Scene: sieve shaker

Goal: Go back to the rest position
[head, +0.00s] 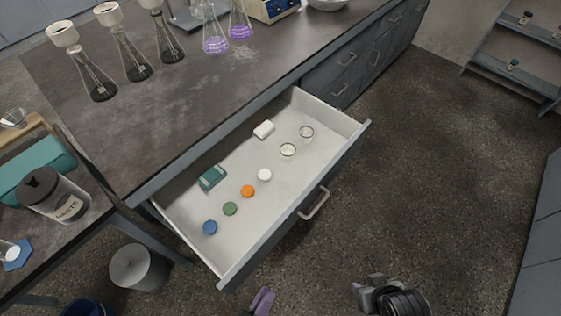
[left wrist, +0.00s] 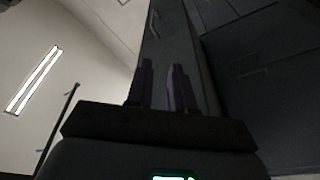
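My left gripper (head: 262,301) shows at the bottom edge of the head view, with only its purple fingertips in the frame. It is in front of the open drawer (head: 335,170) and apart from it. In the left wrist view the two dark fingers of my left gripper (left wrist: 164,85) stand apart with a narrow, empty gap between them.
The drawer holds several coloured caps, two small glass dishes (head: 288,152), a teal box (head: 212,177) and a white block (head: 264,129). Flasks (head: 97,82) stand on the dark bench (head: 150,110). A waste jar (head: 55,197) stands at left. The floor at right is clear.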

